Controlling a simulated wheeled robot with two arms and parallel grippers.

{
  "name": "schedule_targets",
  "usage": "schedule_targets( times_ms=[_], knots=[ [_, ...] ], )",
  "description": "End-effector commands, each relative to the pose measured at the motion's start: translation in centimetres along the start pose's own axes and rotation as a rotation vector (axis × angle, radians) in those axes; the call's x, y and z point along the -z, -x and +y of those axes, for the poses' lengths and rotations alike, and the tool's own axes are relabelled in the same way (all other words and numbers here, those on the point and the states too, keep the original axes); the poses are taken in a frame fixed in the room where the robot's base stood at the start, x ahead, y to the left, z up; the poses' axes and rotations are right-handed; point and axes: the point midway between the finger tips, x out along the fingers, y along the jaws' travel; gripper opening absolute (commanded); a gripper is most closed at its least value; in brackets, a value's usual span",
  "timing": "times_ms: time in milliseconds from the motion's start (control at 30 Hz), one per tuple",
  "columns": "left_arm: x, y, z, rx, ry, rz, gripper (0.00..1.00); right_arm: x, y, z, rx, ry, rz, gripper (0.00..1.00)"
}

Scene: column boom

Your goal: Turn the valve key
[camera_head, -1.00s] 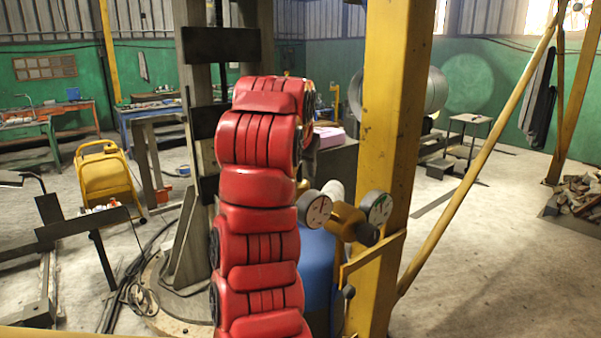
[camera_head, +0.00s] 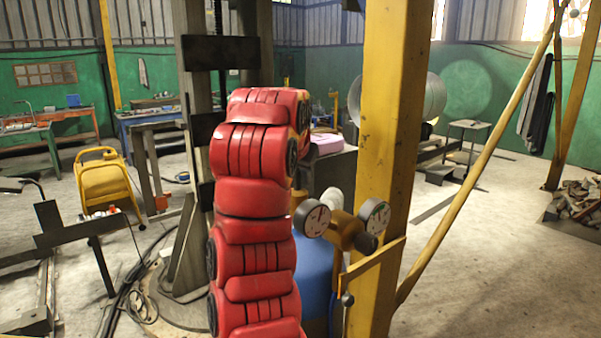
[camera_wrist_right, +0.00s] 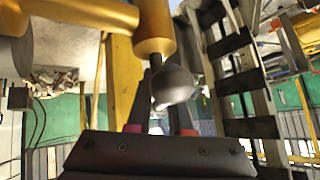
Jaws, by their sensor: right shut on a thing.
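My right arm, red and segmented, rises in the middle of the head view and hides much of the cylinder's top. A blue gas cylinder (camera_head: 315,275) stands behind it, with a brass valve body (camera_head: 345,231) and two round gauges (camera_head: 317,219) (camera_head: 374,216). My right gripper (camera_head: 304,180) is beyond the arm, left of the valve, its fingers mostly hidden. In the right wrist view the two fingers with reddish pads (camera_wrist_right: 161,129) are close below a grey rounded knob (camera_wrist_right: 174,84) under brass fittings (camera_wrist_right: 150,25). The gripper is shut on the valve key, which is largely hidden. My left gripper is out of view.
A yellow post (camera_head: 390,130) stands immediately right of the valve, with a slanted yellow brace (camera_head: 480,170) beyond. A grey column (camera_head: 190,240) rises left of my arm. A yellow cart (camera_head: 103,180) stands farther left. Floor at right is open.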

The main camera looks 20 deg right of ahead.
Motion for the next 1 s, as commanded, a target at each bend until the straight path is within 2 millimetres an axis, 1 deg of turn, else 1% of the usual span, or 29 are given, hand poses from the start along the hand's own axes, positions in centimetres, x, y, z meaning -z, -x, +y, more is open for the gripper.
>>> schedule_targets(
  times_ms=[33,500,733,1000],
  knots=[
    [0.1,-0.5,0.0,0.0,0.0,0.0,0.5,0.2,0.2,-0.1,-0.012,-0.011,0.004,0.0],
    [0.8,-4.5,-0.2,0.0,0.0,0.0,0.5,0.4,0.4,0.6,-0.237,-0.231,0.066,0.0],
    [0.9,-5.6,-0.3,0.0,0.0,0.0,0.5,0.3,0.4,0.8,-0.321,-0.321,0.092,0.0],
    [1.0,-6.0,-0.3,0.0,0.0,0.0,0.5,0.2,0.4,1.0,-0.368,-0.371,0.107,0.0]
  ],
)
